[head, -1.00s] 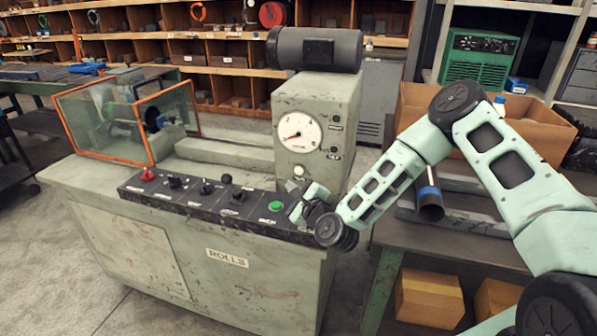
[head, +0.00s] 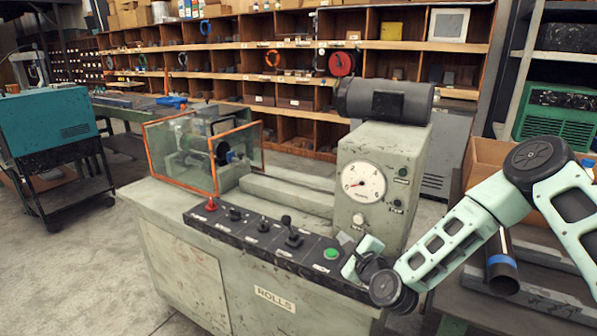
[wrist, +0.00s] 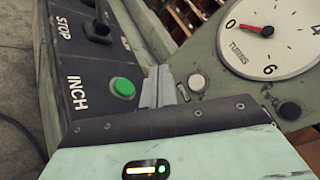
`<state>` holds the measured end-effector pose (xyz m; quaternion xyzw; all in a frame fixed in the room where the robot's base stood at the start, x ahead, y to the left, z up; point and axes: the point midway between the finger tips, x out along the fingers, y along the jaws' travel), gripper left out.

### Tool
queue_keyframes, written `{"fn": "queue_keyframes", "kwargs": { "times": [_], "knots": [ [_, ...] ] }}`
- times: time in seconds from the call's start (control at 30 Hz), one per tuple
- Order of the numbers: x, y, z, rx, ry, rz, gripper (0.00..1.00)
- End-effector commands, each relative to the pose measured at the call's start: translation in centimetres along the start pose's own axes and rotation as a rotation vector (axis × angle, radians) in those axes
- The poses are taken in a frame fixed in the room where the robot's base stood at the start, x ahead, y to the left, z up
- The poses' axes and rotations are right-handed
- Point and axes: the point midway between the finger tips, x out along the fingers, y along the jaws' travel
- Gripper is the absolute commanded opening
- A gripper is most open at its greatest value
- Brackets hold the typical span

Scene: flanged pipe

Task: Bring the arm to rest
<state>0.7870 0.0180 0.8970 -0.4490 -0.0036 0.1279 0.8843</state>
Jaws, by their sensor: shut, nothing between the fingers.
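My gripper (head: 350,269) is at the right end of the black control panel (head: 262,245) on the machine, beside the green button (head: 331,253). In the wrist view the fingers (wrist: 160,86) are together with nothing between them. The green INCH button (wrist: 123,87) shows just left of the fingertips there; whether the fingers touch the panel or only hover over it I cannot tell. My arm is bent, with its elbow at the right of the head view.
The machine's dial housing (head: 378,178) stands close behind my gripper. A lever (head: 287,222) and knobs rise from the panel to the left. A pipe (head: 502,270) with a blue band is on the right bench, near my arm. Open floor lies front left.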

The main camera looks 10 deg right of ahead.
Motion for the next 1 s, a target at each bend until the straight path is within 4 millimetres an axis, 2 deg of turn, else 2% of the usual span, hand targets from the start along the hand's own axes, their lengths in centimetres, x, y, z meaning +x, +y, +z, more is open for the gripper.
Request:
{"fn": "queue_keyframes", "kwargs": {
  "times": [0.03, 0.17, 0.3, 0.4, 0.53, 0.67, 0.8, 1.0],
  "knots": [
    [-0.1, 0.5, 1.8, -0.071, -0.034, 0.053, 0.00],
    [-1.4, 2.8, 6.5, -0.347, -0.140, 0.257, 0.00],
    [-4.7, 5.3, 10.7, -0.692, -0.271, 0.484, 0.00],
    [-7.9, 6.4, 12.8, -0.929, -0.368, 0.629, 0.00],
    [-12.8, 6.8, 14.8, -1.219, -0.496, 0.800, 0.00],
    [-18.2, 6.3, 15.9, -1.478, -0.630, 0.960, 0.00],
    [-24.6, 4.7, 16.7, -1.715, -0.788, 1.118, 0.00],
    [-33.4, 1.9, 17.0, -1.936, -1.026, 1.301, 0.00]
  ]
}}
